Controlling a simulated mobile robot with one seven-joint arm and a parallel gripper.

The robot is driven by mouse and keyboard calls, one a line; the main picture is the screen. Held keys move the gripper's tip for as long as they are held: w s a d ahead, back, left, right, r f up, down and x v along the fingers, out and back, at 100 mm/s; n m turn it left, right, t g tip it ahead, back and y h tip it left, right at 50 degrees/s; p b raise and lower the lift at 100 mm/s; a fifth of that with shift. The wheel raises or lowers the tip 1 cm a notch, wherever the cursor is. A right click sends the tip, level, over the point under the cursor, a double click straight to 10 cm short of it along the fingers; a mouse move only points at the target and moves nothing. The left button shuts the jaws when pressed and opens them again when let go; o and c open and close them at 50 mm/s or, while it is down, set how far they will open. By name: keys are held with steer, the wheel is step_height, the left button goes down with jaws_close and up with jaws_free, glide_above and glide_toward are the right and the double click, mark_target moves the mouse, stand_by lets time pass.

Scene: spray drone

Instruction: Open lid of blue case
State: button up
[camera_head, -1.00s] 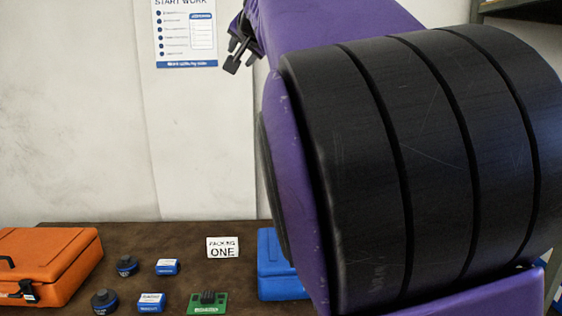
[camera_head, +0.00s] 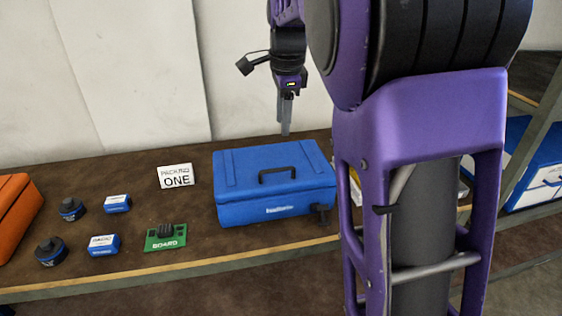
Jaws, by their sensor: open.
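A dark latch (camera_head: 320,214) shows at the front right corner. My gripper (camera_head: 286,130) points down above the back right part of the case, apart from it. Its jaws are seen nearly edge-on, and nothing is visible between them. My purple arm stands just right of the case and hides that side of the table.
Left of the case are a green board (camera_head: 166,238), a white PACKING ONE sign (camera_head: 175,176), small blue-and-white boxes (camera_head: 103,245) and dark round parts (camera_head: 50,251). An orange case (camera_head: 16,212) is at the left edge. Another blue case (camera_head: 540,170) stands at the far right.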

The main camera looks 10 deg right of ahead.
mark_target(280, 170)
steer(key=w+f, duration=0.1)
steer(key=f, duration=0.3)
steer(key=w+f+b, duration=0.1)
steer(key=f, duration=0.4)
steer(key=w+f+b, duration=0.1)
steer(key=f, duration=0.4)
jaws_close()
stand_by(1.0)
